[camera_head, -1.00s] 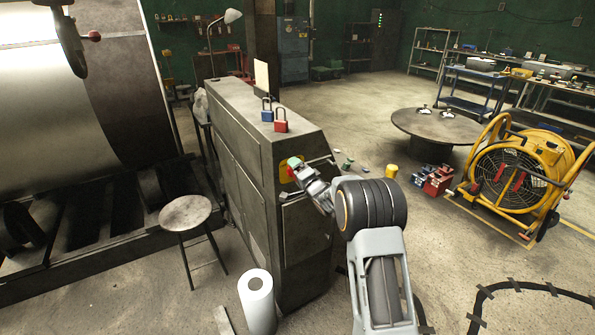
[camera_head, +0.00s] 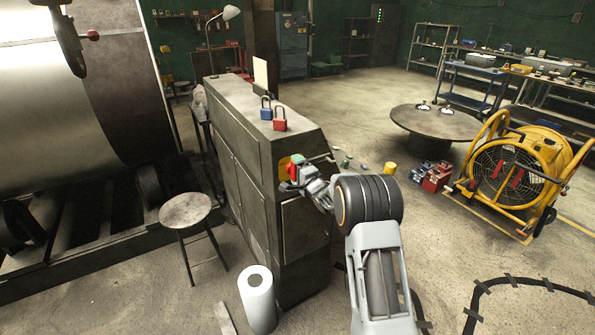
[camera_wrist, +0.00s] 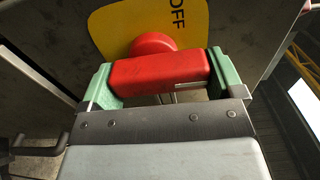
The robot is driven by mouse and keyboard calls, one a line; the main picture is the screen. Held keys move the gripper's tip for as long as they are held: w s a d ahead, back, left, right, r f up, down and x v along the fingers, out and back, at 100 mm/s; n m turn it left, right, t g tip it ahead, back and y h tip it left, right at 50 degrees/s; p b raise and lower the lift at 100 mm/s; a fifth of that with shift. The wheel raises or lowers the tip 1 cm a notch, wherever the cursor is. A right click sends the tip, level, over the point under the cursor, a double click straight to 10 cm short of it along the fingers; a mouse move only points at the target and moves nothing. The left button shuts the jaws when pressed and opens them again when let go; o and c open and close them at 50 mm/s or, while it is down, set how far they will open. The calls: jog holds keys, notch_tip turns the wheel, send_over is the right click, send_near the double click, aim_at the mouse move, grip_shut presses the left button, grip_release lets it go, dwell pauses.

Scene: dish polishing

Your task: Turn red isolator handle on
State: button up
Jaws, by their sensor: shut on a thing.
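The red isolator handle (camera_wrist: 158,75) is a red bar on a round red hub, in front of a yellow plate (camera_wrist: 110,28) with the word OFF. In the wrist view the bar lies nearly level across the picture. My gripper (camera_wrist: 155,82) has its green fingertips at the two ends of the bar and is shut on it. In the head view my gripper (camera_head: 299,169) is at the end face of the grey cabinet (camera_head: 232,150), at the yellow plate. The rest of the plate's lettering is hidden.
A blue padlock (camera_head: 266,113) and a red padlock (camera_head: 280,124) stand on the cabinet top. A round stool (camera_head: 186,210) and a white roll (camera_head: 258,300) stand left of the cabinet's front.

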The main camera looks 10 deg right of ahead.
jog(key=o, duration=0.7)
jog(key=b+v, duration=0.3)
jog(key=v, duration=1)
jog(key=shift+s+d, duration=0.15)
jog(key=shift+s, duration=0.2)
